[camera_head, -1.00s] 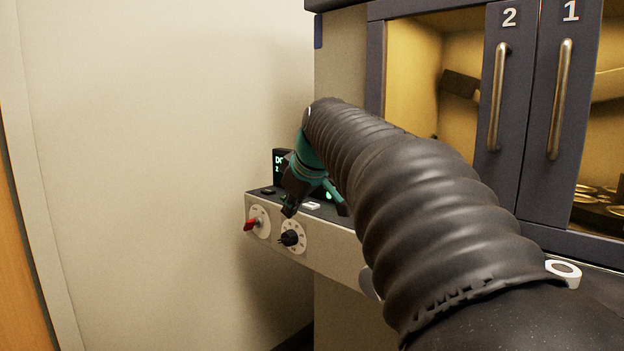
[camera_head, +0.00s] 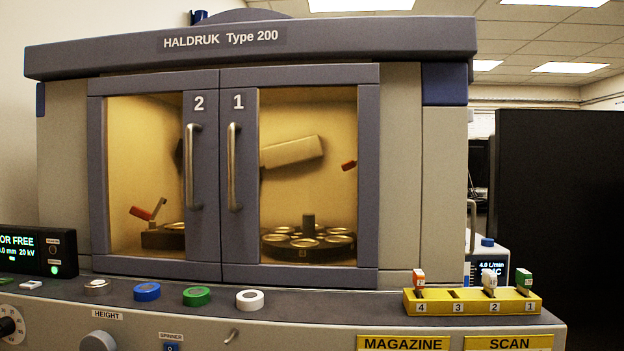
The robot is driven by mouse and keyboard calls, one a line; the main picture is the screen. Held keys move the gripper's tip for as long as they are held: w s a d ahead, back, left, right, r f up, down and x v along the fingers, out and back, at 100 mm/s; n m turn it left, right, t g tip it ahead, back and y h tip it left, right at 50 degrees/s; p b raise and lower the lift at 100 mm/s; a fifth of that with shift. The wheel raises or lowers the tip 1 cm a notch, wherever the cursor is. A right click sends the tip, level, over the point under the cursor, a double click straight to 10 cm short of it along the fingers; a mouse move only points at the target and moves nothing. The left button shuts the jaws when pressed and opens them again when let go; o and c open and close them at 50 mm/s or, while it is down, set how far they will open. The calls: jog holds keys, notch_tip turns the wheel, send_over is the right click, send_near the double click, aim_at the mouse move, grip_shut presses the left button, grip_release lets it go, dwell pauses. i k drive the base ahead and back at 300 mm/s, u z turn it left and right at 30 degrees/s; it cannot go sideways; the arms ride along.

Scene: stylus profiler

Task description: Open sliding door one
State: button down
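Sliding door one (camera_head: 305,180) is the right-hand glazed panel of the HALDRUK Type 200 cabinet, marked "1". Its vertical metal bar handle (camera_head: 234,167) is on its left edge. Door two (camera_head: 155,180), marked "2", is to its left, with its own bar handle (camera_head: 194,166) on its right edge. The two doors meet at the middle and both appear shut. My gripper and arm are out of this view.
A control ledge with coloured round buttons (camera_head: 147,292) runs below the doors. A yellow rack (camera_head: 472,301) with small tagged items stands at its right end. A display box (camera_head: 38,251) is at the left. A large dark panel (camera_head: 560,210) stands at the right.

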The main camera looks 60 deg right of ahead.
aim_at(239, 134)
jog(key=z, duration=0.45)
jog(key=i, duration=0.35)
jog(key=z, duration=1.2)
jog(key=k, duration=0.75)
jog(key=z, duration=0.05)
